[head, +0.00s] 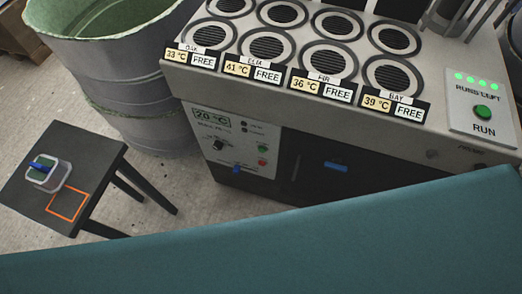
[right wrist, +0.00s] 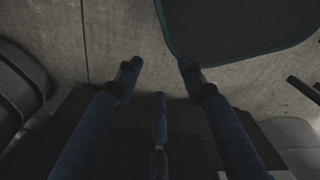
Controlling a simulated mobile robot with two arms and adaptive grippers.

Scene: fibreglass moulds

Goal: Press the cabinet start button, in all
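The cabinet front carries a light control panel (head: 228,140) with a display reading 20 °C, a black knob (head: 218,144), a small green button (head: 263,149) and a small red button (head: 262,162). A box at the right of the bench top has a larger green button (head: 483,112) labelled RUN, under several lit green lamps marked RUNS LEFT. My right gripper (right wrist: 158,75) shows in the right wrist view, with its fingers apart and nothing between them. It does not show in the head view, so its distance from the buttons is hidden. My left gripper is in neither view.
The bench top (head: 455,62) has round vents with temperature and FREE labels. A dark stool (head: 90,160) at left bears a small grey container with a blue part (head: 45,172) and an orange square outline (head: 67,203). A large metal drum (head: 125,90) stands behind it.

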